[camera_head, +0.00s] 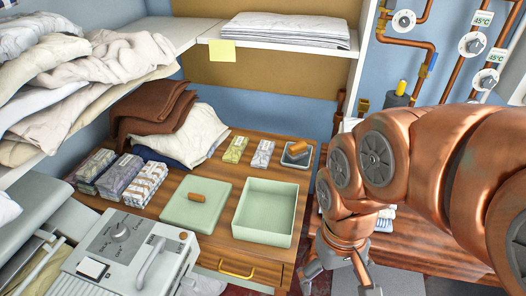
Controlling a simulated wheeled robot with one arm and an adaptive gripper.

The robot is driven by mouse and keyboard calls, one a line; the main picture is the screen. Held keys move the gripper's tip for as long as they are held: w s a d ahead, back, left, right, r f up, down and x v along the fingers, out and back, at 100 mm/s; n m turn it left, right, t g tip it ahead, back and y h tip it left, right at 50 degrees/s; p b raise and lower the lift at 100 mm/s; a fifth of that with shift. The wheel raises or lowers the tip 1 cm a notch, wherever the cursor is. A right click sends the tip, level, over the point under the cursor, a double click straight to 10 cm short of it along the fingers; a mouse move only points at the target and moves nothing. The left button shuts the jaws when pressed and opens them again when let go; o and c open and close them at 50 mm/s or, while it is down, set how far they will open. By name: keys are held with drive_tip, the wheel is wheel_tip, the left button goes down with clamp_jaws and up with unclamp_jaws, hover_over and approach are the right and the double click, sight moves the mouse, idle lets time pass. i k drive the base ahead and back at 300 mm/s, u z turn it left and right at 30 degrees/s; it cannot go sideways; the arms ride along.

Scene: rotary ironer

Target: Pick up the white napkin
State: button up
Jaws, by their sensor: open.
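My gripper (338,284) hangs at the lower middle, pointing down, right of the wooden cabinet's front. Its fingers are spread with nothing visible between them, and the bottom edge cuts them off. I cannot tell which cloth is the white napkin. A white and bluish folded stack (385,217) shows partly behind my arm, above the gripper on the right. Small folded bundles lie on the cabinet top: a yellowish one (235,149), a pale grey one (262,153) and a striped white and brown one (146,184). All are apart from my gripper.
The wooden cabinet (218,164) holds an open green box (266,206), its lid (182,216) with a wooden handle, and a small tray (297,158). A grey machine (127,259) stands at front left. Linen piles (90,65) fill the left shelf. Copper pipes (425,45) run at right.

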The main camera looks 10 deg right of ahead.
sight(262, 157)
drive_tip(key=u, duration=0.5)
drive_tip(key=k, duration=0.6)
drive_tip(key=u, duration=0.9)
drive_tip(key=i, duration=0.9)
